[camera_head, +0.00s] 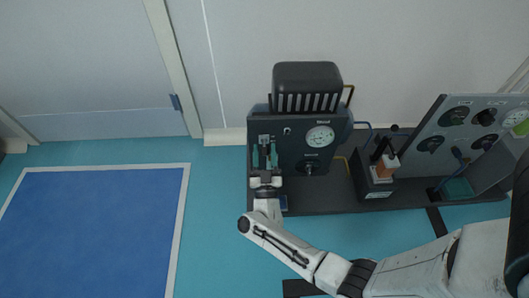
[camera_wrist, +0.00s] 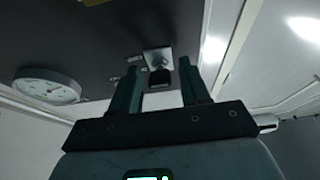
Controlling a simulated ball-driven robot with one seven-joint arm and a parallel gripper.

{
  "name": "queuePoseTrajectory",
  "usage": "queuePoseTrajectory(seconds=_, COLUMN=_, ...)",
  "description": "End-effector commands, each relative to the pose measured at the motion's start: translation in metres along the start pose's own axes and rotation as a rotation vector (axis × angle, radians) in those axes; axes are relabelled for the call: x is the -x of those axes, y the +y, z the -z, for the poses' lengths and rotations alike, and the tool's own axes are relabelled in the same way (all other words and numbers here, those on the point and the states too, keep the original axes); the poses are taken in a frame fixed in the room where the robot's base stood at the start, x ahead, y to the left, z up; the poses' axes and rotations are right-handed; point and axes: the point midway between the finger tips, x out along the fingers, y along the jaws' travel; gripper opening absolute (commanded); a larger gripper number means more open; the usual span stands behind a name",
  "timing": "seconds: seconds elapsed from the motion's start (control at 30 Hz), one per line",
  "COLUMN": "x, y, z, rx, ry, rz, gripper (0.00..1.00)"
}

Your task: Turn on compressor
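The compressor (camera_head: 290,165) is a dark unit with a vented top, standing against the back wall. A small switch with a light plate is on the upper left of its front panel. In the wrist view the switch (camera_wrist: 158,62) has a bright metal plate and a dark lever. My gripper (camera_head: 265,156) is in front of the panel at the switch. Its two green fingers are apart, one on each side of the switch in the wrist view (camera_wrist: 158,88). Nothing is gripped between them. I cannot tell whether the fingers touch the panel.
A round white gauge (camera_head: 320,136) and a knob (camera_head: 309,168) are right of the switch. A dark base (camera_head: 330,203) extends right, carrying a small box with an orange-brown item (camera_head: 387,165) and a grey panel (camera_head: 455,145) with knobs. Floor with a blue mat (camera_head: 95,230) is clear at left.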

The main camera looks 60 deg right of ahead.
Motion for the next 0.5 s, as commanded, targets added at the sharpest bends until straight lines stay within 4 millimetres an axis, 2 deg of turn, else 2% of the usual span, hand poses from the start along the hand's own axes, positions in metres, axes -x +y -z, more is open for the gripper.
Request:
queuePoseTrajectory(seconds=0.07, x=0.0001, y=-0.0001, z=0.0000, rx=0.000, ry=0.000, rz=0.000, gripper=0.38)
queuePoseTrajectory(seconds=0.43, x=0.0002, y=-0.0001, z=0.0001, rx=0.000, ry=0.000, rz=0.000, gripper=0.02)
queuePoseTrajectory(seconds=0.5, x=0.0002, y=-0.0001, z=0.0001, rx=0.000, ry=0.000, rz=0.000, gripper=0.00)
